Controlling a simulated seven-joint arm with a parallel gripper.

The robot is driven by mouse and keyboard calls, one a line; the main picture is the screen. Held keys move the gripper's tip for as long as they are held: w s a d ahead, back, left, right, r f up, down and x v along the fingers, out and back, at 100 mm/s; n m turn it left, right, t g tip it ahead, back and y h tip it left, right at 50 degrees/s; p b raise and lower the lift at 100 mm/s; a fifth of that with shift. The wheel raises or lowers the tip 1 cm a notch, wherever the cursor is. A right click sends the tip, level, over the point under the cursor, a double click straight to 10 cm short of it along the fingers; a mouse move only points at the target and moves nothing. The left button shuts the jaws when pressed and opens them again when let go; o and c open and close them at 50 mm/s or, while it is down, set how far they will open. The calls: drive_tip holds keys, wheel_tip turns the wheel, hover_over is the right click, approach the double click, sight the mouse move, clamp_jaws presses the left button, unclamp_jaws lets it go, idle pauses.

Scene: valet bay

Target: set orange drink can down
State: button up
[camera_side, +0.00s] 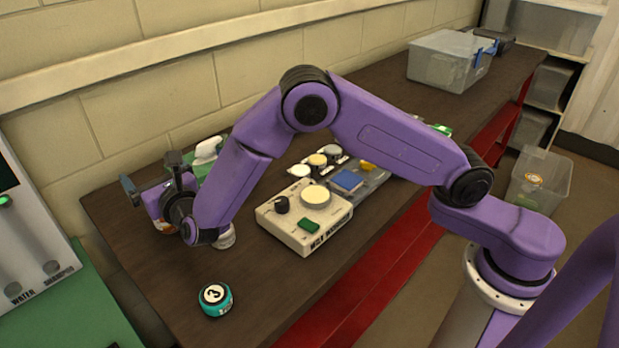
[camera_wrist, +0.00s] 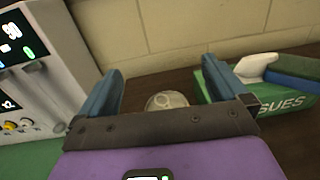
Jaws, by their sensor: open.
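My gripper (camera_wrist: 170,88) is open, with its two blue fingers well apart in the wrist view. The round silvery top of a can (camera_wrist: 167,101) shows between and beyond the fingers, low over the dark table; its side is hidden by the gripper body. In the side view my gripper (camera_side: 150,172) is at the far left end of the table. A small orange and white patch (camera_side: 163,226) shows just below it, probably the orange drink can, mostly hidden. I cannot tell whether the fingers touch it.
A grey console (camera_side: 28,235) is at left. The front-left table is mostly clear.

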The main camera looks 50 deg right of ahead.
drive_tip(key=s+d+r+m+g+h, duration=0.35)
drive_tip(key=s+d+m+g, duration=0.55)
drive_tip(key=s+d+m, duration=0.6)
drive_tip(key=s+d+f+m+g+y, duration=0.1)
drive_tip(key=s+d, duration=0.5)
drive_tip(key=s, duration=0.8)
drive_tip(key=s+d+f+m+g+y, duration=0.1)
drive_tip(key=s+d+m+g+y, duration=0.3)
drive_tip(key=s, duration=1)
drive_tip(key=d+m+g, duration=0.1)
drive_tip(key=m+g, duration=0.1)
drive_tip(key=g, duration=0.1)
drive_tip(key=shift+s+d+m+g, duration=0.3)
drive_tip(key=shift+d+g, duration=0.1)
